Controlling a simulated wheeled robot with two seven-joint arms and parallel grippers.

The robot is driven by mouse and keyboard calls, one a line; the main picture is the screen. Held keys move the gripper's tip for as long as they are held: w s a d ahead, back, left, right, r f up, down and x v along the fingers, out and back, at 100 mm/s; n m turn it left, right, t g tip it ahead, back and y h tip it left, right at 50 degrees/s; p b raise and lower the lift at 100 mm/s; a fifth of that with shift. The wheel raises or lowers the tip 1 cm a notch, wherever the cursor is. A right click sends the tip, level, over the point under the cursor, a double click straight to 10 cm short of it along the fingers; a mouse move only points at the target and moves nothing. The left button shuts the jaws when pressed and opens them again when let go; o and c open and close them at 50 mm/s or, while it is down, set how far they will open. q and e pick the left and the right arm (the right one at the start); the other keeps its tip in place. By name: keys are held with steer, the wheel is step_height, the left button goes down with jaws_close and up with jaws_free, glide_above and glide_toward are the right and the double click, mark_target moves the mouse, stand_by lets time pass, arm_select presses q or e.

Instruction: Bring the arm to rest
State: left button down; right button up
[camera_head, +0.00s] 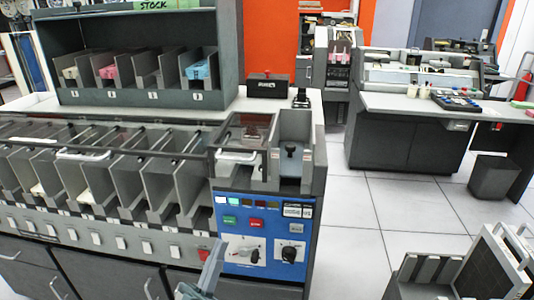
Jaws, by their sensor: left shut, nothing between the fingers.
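My left gripper (214,252) shows at the bottom of the head view, pointing up in front of the card sorting machine (262,184). It is shut and empty. It is in front of the lower left part of the machine's blue control panel (302,262); I cannot tell whether it touches the panel. The rest of my left arm is mostly out of the frame. My right gripper is not in view.
A row of grey card pockets (125,185) runs left of the panel. A stock shelf (150,98) holds coloured card stacks. A grey rack (475,270) stands at lower right. Tiled floor (370,225) is open between the machine and the far desk (420,105).

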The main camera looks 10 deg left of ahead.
arm_select(q)
steer(key=s+f+g+y+p, duration=0.1)
steer(key=f+g+y+p, duration=0.15)
steer(key=f, duration=0.75)
steer(key=s+a+f+g+y+p, duration=0.15)
steer(key=f+g, duration=0.25)
steer(key=f, duration=0.5)
steer(key=s+f+g+y+p, duration=0.1)
steer(key=f+g+y+p, duration=0.15)
steer(key=f, duration=0.75)
steer(key=s+f+m+g+p, duration=0.1)
steer(key=s+f+g, duration=0.4)
steer(key=s+f, duration=0.4)
steer(key=s+f+m+g+y+p, duration=0.1)
steer(key=s+f+g, duration=0.4)
steer(key=s+f, duration=0.5)
steer(key=s+p, duration=0.1)
steer(key=s, duration=0.4)
steer(key=shift+a+g, duration=0.3)
steer(key=shift+a, duration=0.05)
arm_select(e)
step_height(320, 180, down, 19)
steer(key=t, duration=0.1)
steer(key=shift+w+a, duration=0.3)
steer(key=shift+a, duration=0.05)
